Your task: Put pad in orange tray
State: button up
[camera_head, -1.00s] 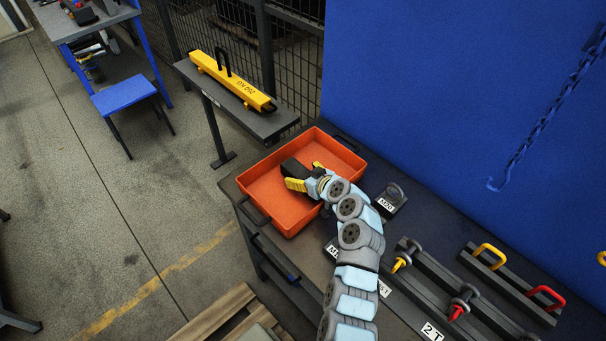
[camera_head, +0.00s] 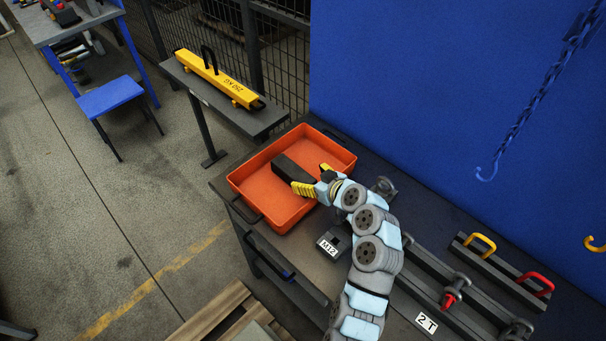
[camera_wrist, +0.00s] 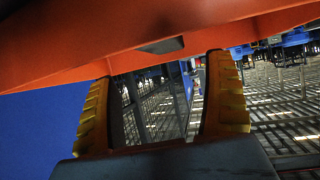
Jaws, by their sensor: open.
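The pad (camera_head: 291,168) is a dark block lying inside the orange tray (camera_head: 246,192) in the head view, its length running from upper left to lower right. My gripper (camera_head: 315,179) is over the right part of the tray, with its yellow fingers open at the pad's right end. I cannot tell whether a finger touches the pad. In the wrist view both yellow fingers (camera_wrist: 172,100) are spread, and the orange tray (camera_wrist: 70,48) crosses the top. I cannot make out the pad clearly there.
A dark block labelled M12 (camera_head: 333,242) and a shackle (camera_head: 383,188) stand near my arm. Lifting bars with yellow and red handles (camera_head: 505,270) lie to the right. A yellow beam (camera_head: 217,78) rests on a stand behind.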

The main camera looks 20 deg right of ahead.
jog(key=shift+v, duration=1.5)
